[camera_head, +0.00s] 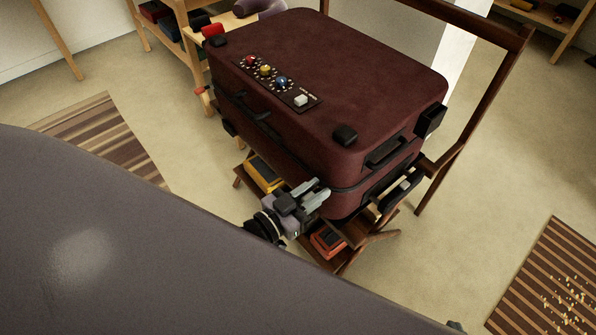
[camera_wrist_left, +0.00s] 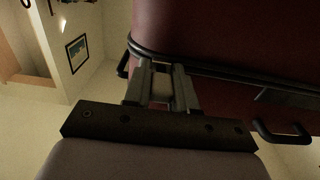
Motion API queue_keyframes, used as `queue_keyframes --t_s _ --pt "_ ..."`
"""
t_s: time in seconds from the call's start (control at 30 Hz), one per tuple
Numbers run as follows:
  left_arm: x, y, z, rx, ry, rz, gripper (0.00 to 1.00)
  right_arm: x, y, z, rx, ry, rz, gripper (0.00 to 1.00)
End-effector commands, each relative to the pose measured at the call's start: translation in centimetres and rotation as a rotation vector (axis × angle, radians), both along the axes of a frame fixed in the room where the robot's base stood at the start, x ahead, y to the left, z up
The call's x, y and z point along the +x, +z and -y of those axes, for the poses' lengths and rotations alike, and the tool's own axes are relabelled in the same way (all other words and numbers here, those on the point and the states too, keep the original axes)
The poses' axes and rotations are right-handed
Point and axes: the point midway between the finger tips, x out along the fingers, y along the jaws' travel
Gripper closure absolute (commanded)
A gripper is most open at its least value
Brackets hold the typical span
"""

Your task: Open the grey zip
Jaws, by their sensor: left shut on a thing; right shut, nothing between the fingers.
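The maroon suitcase (camera_head: 370,85) lies flat and closed on a wooden stand. A dark zip seam runs around its side, also seen in the left wrist view (camera_wrist_left: 215,68). My left gripper (camera_head: 318,190) is at the suitcase's near corner, level with the seam. In the left wrist view its two fingers (camera_wrist_left: 161,68) are shut on a small grey piece at the seam, which looks like the grey zip (camera_wrist_left: 161,86). The fingers mostly hide this piece in the head view.
A dark panel (camera_head: 268,76) with coloured knobs is on the suitcase top. Dark handles stick out from its sides, one at the right (camera_head: 400,190). The wooden stand (camera_head: 350,235) holds small items beneath. Striped rugs (camera_head: 550,285) lie on open floor.

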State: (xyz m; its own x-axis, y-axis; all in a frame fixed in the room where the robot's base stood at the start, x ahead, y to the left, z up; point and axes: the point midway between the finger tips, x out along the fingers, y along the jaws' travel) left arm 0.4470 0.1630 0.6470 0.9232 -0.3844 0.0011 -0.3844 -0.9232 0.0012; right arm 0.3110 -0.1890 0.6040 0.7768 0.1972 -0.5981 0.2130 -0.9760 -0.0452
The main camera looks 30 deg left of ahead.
Motion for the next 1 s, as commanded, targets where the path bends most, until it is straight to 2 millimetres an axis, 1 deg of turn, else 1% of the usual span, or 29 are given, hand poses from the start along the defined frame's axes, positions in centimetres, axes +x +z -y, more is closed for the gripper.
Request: queue_keyframes --t_s 0.1,0.37,0.4,0.43,0.47,0.77,0.87,1.0 --pt "-0.3 -0.1 0.6 0.0 -0.001 -0.003 1.0 -0.1 0.1 0.0 -0.001 0.001 -0.002 1.0" --pt "-0.4 -0.1 0.8 -0.001 -0.004 -0.004 1.0 -0.1 0.1 0.1 -0.003 0.002 -0.001 1.0" --pt "-0.4 -0.1 0.8 -0.001 -0.004 -0.004 0.65 -0.1 0.1 0.1 -0.004 0.002 -0.001 1.0" --pt "-0.4 -0.1 0.8 -0.001 -0.004 -0.004 0.55 -0.1 0.1 0.1 -0.004 0.002 -0.001 1.0" --pt "-0.4 -0.1 0.8 -0.001 -0.004 -0.004 0.53 -0.1 0.1 0.1 -0.004 0.002 -0.001 1.0" --pt "-0.4 -0.1 0.5 0.001 0.0 -0.003 0.53 -0.1 0.1 0.1 -0.004 0.002 -0.001 1.0" --pt "-1.1 -0.1 0.1 0.002 0.0 -0.005 0.53 -0.1 0.2 0.1 -0.004 0.002 -0.001 1.0" --pt "-3.0 -0.1 -0.6 0.001 0.0 -0.006 0.53 -0.1 0.5 0.1 -0.004 0.002 -0.001 1.0"
